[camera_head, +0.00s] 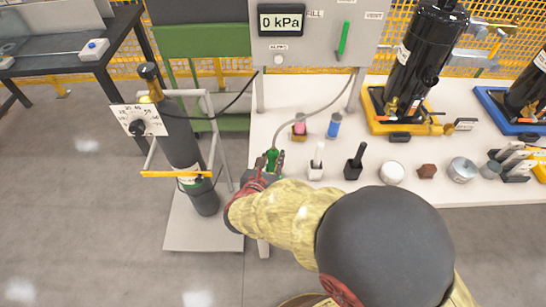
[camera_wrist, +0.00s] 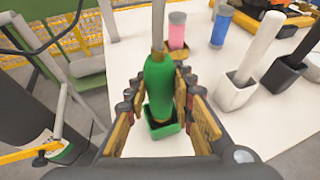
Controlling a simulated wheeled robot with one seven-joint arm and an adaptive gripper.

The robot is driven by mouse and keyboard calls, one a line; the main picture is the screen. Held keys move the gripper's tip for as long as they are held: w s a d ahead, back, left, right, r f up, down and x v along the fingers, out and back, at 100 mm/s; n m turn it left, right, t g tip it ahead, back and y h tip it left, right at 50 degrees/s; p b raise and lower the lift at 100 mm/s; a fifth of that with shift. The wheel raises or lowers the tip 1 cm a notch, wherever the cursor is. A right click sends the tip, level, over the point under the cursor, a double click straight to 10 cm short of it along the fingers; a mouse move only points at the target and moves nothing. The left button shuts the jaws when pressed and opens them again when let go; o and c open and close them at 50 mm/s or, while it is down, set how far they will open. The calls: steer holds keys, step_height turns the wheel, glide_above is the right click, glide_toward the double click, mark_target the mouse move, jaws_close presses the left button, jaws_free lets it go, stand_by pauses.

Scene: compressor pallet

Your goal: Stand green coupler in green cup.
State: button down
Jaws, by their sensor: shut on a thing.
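The green coupler (camera_wrist: 159,82) is upright between the fingers of my gripper (camera_wrist: 163,103), which is shut on it. A grey hose (camera_wrist: 158,28) rises from its top. In the head view the coupler (camera_head: 272,155) shows at my gripper (camera_head: 270,165) near the left front of the white table. The green cup (camera_wrist: 164,129), a small square holder, is directly below the coupler in the wrist view. The coupler's lower end appears within the cup's rim; I cannot tell how deep it is or whether it touches the bottom. In the head view the cup is hidden.
A pink piece in a holder (camera_head: 299,127) and a blue piece (camera_head: 334,125) stand behind. White (camera_head: 316,163) and black (camera_head: 354,164) cups with handles stand to the right. A gas cylinder (camera_head: 182,140) on a cart is left. The hose (camera_head: 330,107) runs up toward the gauge panel (camera_head: 310,45).

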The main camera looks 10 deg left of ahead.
steer(key=shift+f, duration=0.35)
steer(key=c, duration=1.5)
jaws_free()
steer(key=shift+o, duration=0.2)
steer(key=shift+f, duration=0.1)
steer(key=shift+s, duration=0.1)
steer(key=v, duration=1.1)
steer(key=shift+s+r, duration=0.2)
steer(key=shift+s, duration=0.2)
